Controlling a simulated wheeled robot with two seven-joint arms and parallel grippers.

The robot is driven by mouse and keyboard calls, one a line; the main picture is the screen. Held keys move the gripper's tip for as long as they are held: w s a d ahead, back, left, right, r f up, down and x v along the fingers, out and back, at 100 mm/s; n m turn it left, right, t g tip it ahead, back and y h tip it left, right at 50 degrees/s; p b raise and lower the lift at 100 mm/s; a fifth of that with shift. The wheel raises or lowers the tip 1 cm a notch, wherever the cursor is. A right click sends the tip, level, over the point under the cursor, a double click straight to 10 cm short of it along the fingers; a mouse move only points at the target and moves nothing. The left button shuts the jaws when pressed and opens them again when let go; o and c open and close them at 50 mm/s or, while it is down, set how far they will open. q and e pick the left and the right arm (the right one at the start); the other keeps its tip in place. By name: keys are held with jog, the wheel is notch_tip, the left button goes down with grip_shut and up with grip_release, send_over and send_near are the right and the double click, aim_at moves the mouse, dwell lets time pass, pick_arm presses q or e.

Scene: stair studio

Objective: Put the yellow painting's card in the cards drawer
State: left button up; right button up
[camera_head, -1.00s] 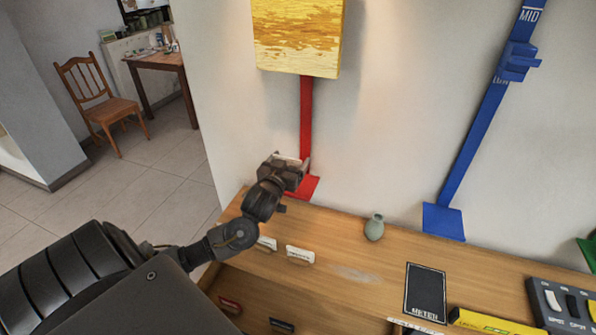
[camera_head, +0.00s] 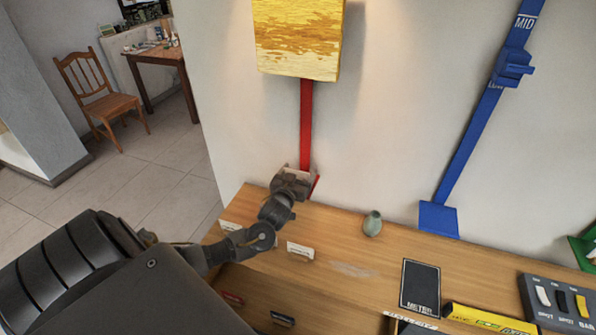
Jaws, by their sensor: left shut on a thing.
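The yellow painting (camera_head: 297,38) hangs on the white wall, with a red post (camera_head: 306,125) running down from it to the counter. My left gripper (camera_head: 294,178) is at the foot of this post, over the back edge of the wooden counter. It is shut on a pale piece, seemingly the card, whose edge shows at the jaws; the gripper hides most of it. Two small white label cards (camera_head: 300,250) stand on the counter nearer me. Below the counter front are brown drawer parts (camera_head: 250,283); I cannot tell which is the cards drawer. My right gripper is out of view.
A small green vase (camera_head: 372,223) stands right of my gripper. Further right are a black METER plate (camera_head: 420,287), a yellow box (camera_head: 485,318) and a switch panel (camera_head: 562,303). A slanted blue post (camera_head: 470,140) stands against the wall. A chair (camera_head: 100,95) is far left.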

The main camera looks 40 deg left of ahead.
pick_arm(q)
jog(key=shift+f, duration=0.15)
jog(key=o, duration=0.9)
